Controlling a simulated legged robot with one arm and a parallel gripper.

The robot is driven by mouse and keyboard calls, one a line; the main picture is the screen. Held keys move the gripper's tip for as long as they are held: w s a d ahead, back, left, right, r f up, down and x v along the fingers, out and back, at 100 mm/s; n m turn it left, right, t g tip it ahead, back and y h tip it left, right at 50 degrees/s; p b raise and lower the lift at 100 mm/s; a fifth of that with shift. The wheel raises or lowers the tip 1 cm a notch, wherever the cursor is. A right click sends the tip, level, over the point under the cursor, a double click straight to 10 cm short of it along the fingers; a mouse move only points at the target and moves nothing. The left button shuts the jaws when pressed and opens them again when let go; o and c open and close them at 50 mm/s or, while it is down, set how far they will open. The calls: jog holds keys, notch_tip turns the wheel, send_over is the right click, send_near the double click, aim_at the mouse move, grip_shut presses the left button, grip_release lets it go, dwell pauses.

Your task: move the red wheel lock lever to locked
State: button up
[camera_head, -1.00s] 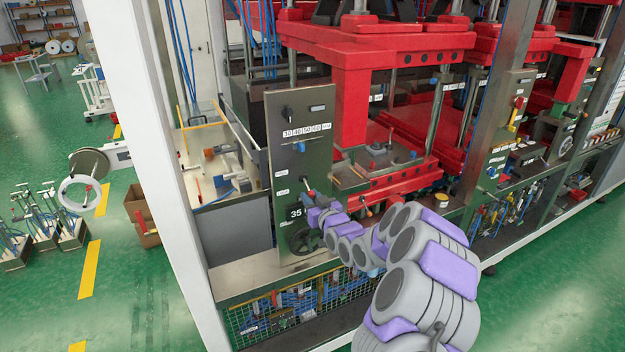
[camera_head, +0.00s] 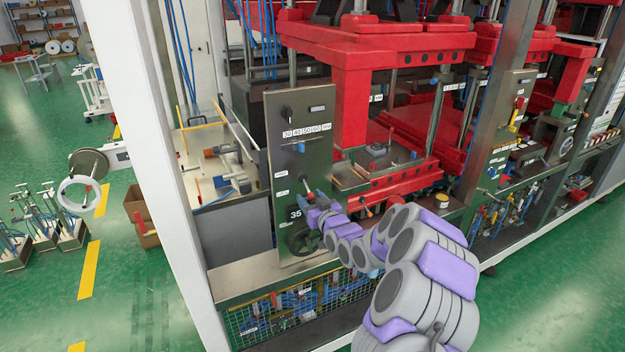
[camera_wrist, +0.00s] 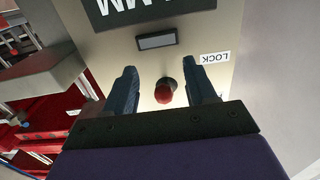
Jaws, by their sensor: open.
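The red knob of the lever (camera_wrist: 164,92) shows almost end-on in the wrist view, on a short dark stem against the pale panel. A LOCK label (camera_wrist: 214,57) is on the panel to its right, printed upside down in this view. My gripper (camera_wrist: 159,66) is open, with one dark blue finger on each side of the knob in the picture. I see no clear contact, and the depth between fingers and knob is hard to judge.
A dark handwheel (camera_head: 301,238) sits on the panel just below my gripper. A small display window (camera_wrist: 157,40) is beyond the fingertips. The red press frame (camera_head: 375,60) stands behind and right. A metal ledge (camera_head: 245,278) runs below the panel.

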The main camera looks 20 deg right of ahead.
jog(key=s+b, duration=0.3)
jog(key=s, duration=0.4)
dwell(0.3)
